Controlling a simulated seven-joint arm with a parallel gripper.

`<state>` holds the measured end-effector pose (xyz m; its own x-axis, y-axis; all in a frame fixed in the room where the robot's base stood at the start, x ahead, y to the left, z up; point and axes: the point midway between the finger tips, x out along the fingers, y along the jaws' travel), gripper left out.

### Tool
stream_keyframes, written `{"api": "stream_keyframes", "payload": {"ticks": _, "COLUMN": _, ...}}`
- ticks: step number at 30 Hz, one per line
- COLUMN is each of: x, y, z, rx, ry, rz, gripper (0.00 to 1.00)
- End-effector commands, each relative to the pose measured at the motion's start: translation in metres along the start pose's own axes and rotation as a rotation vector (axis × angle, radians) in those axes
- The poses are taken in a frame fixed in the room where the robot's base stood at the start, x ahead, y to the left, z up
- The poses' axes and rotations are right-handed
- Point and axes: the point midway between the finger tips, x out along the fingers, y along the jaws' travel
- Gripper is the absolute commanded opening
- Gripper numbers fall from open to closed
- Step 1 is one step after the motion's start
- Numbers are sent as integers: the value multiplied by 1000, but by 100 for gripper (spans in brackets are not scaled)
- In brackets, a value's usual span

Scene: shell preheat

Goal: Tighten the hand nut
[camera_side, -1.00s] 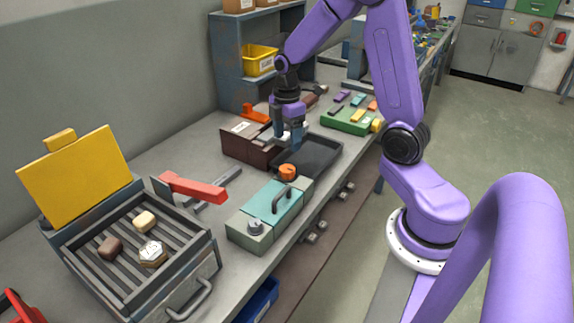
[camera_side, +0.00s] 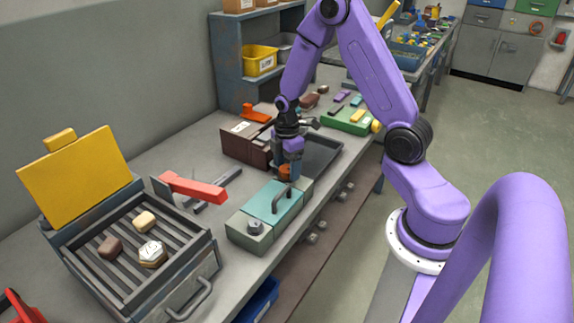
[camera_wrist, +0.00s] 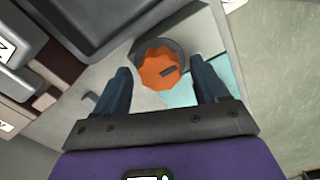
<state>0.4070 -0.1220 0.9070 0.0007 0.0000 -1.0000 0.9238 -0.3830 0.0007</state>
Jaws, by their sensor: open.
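The hand nut is an orange knob with a scalloped rim (camera_wrist: 158,70) on the end of a grey and teal box (camera_side: 262,213). In the side view the knob (camera_side: 284,171) is partly hidden by my gripper. My gripper (camera_wrist: 160,78) is open, with one finger on each side of the knob and a visible gap to both. In the side view the gripper (camera_side: 290,168) points down just above the knob.
A dark tray (camera_side: 322,155) and a brown box (camera_side: 243,143) stand close behind the gripper. A red-handled lever (camera_side: 195,188) and a slatted tray with a raised yellow lid (camera_side: 78,178) are at left.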

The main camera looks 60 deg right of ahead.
Motion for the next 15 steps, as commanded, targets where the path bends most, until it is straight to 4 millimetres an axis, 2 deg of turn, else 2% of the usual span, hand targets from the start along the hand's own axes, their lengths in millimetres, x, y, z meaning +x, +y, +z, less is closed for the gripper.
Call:
{"api": "stream_keyframes", "payload": {"ticks": 2, "x": 0, "y": 0, "z": 0, "rx": 0, "ry": 0, "rz": 0, "gripper": 72}}
{"api": "stream_keyframes", "payload": {"ticks": 7, "x": 0, "y": 0, "z": 0, "rx": 0, "ry": 0, "rz": 0, "gripper": 17}}
{"api": "stream_keyframes", "payload": {"ticks": 15, "x": 0, "y": 0, "z": 0, "rx": 14, "ry": 0, "rz": -1, "gripper": 16}}
